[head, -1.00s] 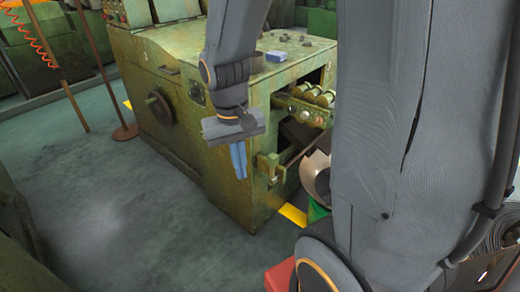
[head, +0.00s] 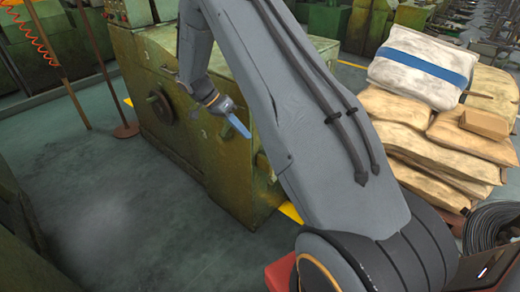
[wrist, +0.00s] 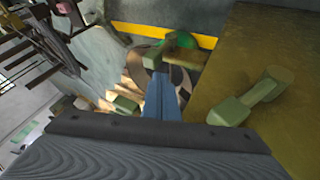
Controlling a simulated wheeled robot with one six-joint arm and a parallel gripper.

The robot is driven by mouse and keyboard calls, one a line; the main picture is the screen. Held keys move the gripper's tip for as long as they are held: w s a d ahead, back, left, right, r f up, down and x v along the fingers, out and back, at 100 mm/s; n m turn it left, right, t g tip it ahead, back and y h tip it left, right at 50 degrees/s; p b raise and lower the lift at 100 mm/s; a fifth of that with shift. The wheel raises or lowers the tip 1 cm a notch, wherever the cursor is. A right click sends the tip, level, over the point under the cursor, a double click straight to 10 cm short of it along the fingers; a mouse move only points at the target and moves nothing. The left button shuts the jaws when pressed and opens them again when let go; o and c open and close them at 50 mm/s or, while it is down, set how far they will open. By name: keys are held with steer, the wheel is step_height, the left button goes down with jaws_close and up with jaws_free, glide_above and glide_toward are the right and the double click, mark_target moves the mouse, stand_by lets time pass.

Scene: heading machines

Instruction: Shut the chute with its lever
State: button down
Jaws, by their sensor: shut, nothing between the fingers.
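A small green part (head: 263,165) shows beside my arm there. In the wrist view a pale green handle with blocky ends (wrist: 257,92) lies along the machine's olive face, right of my gripper. A green block (wrist: 178,53) stands just beyond the fingertips; which of these is the chute's lever I cannot tell. My gripper (head: 243,129) is shut and empty, beside the machine's side. Its blue fingers (wrist: 166,88) show no clear contact. The chute is not clearly visible.
Paper sacks (head: 430,115) are stacked at the right, with a black coil (head: 494,230) near them. A handwheel (head: 160,107) sits on the machine's left side. A pole (head: 104,72) stands further left. The grey floor (head: 110,220) in front is clear.

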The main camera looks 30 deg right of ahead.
steer(key=b+x, duration=0.1)
steer(key=x, duration=0.9)
stand_by(0.6)
